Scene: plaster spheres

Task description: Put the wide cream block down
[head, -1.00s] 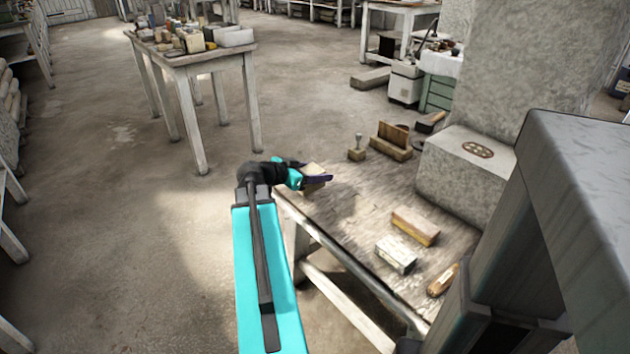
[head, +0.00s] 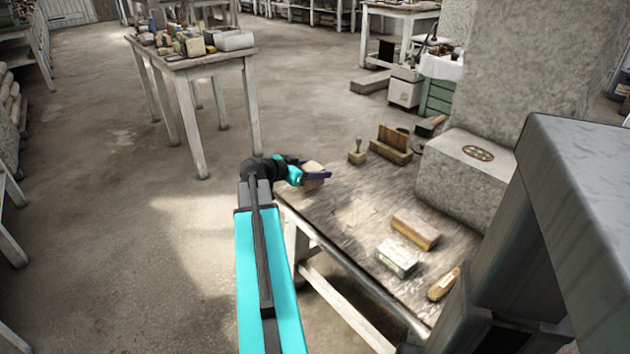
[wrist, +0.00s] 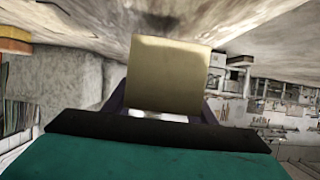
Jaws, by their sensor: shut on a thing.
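The wide cream block (head: 312,168) is between the jaws of my gripper (head: 318,176), at the far left corner of the wooden worktable (head: 330,215). In the wrist view the cream block (wrist: 167,75) fills the middle, and my gripper (wrist: 165,112) is shut on it. The block's underside is hidden in the head view, so I cannot tell whether it touches the tabletop. The jaws partly cover its near side.
On the worktable are a yellowish block (head: 416,229), a pale box-like block (head: 397,257), a wooden-handled tool (head: 443,284), a small stamp-like piece (head: 357,156) and a wooden brush-like block (head: 391,146). A large stone block (head: 465,175) stands at right. The table's middle is clear.

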